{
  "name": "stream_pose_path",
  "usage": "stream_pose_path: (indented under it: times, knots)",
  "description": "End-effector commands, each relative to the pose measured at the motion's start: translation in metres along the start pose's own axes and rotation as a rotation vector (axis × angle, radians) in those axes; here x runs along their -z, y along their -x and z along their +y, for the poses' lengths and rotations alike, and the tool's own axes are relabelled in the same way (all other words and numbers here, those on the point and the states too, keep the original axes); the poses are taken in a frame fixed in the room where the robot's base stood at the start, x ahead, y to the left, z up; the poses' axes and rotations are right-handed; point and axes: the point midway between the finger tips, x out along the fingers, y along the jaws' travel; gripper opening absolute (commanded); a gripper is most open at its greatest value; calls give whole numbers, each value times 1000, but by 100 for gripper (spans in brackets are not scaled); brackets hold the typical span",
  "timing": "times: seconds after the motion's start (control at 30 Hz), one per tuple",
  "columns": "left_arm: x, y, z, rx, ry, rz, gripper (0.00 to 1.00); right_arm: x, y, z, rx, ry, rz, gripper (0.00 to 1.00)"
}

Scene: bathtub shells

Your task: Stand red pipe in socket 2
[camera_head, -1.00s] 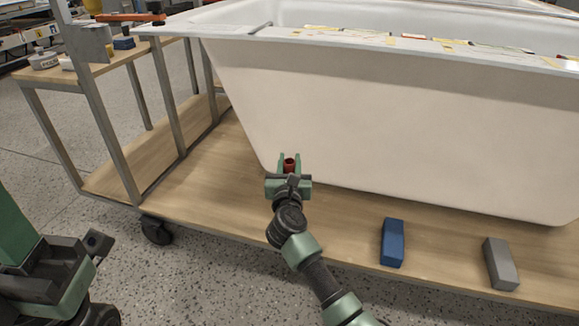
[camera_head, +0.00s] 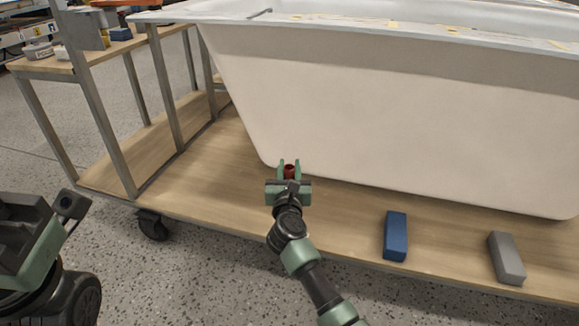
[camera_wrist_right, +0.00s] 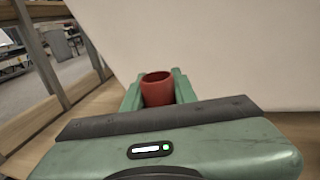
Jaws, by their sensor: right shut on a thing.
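The red pipe (camera_head: 290,170) is held between the green fingers of my right gripper (camera_head: 289,173), above the wooden cart deck beside the bathtub's lower left corner. In the right wrist view the red pipe (camera_wrist_right: 158,89) shows its hollow open end upward, with a green finger on each side. It looks roughly upright. Its lower end is hidden behind the gripper body. I cannot make out socket 2 in either view. My left gripper (camera_head: 60,225) is at the lower left, over the floor and away from the pipe; its jaws are not clear.
The white bathtub (camera_head: 400,125) stands on the cart deck (camera_head: 190,190) and blocks the space behind the gripper. A blue block (camera_head: 396,236) and a grey block (camera_head: 506,258) lie on the deck's front right. Metal posts rise at left. Deck left of the gripper is clear.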

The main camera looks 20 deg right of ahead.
Motion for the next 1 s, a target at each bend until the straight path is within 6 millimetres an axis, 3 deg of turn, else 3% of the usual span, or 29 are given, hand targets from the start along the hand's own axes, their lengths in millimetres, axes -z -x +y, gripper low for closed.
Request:
stream_pose_path:
  times: [1.0]
  knots:
    - [3,-2,1,-3,0,15,36,6,0,0,1,-1,0,0]
